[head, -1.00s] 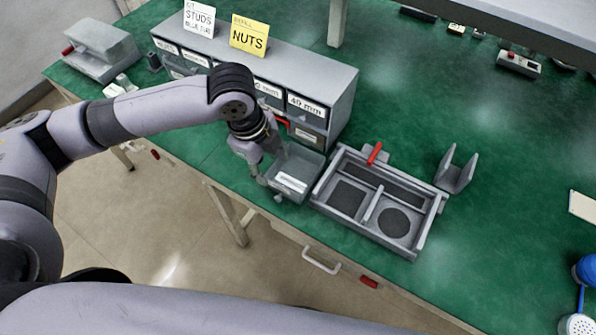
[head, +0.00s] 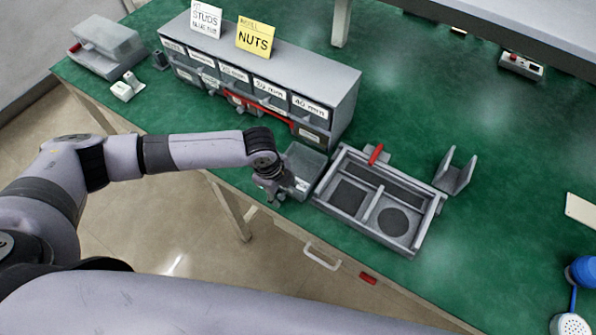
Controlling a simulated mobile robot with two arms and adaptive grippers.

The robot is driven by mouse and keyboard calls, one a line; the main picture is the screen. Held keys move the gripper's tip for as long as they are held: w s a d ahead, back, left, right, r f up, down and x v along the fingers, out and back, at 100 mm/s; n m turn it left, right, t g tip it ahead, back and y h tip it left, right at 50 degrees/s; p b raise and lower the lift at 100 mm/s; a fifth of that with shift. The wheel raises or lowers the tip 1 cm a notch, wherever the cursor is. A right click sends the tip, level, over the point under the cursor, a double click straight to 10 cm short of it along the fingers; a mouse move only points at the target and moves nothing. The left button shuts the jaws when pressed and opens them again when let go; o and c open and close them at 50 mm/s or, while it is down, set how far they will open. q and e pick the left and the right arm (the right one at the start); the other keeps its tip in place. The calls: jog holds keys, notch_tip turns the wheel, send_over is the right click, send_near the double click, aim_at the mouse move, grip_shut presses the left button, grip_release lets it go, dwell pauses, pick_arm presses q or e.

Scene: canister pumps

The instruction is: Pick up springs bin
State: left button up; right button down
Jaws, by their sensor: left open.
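A small grey open bin (head: 304,166) with a white label on its front stands on the green bench, between the drawer cabinet and the grey sectioned tray. I take it for the springs bin, but its label is too small to read. My left gripper (head: 274,193) is at the bin's front left side, low near the bench's front edge. Its jaws are open, and part of the bin front is hidden behind it. I cannot tell whether the fingers touch the bin. My right gripper is not in view.
The drawer cabinet (head: 338,88) carries a white STUDS card (head: 206,20) and a yellow NUTS card (head: 255,37). The sectioned tray (head: 428,232) with a red handle is just right of the bin. A grey bracket (head: 455,172) stands beyond it.

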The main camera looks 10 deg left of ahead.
pick_arm(q)
jog(key=shift+w+d+f, duration=0.1)
jog(key=shift+w+f, duration=0.05)
jog(key=shift+f, duration=1.15)
jog(key=shift+c, duration=0.5)
jog(key=shift+r, duration=0.1)
grip_shut()
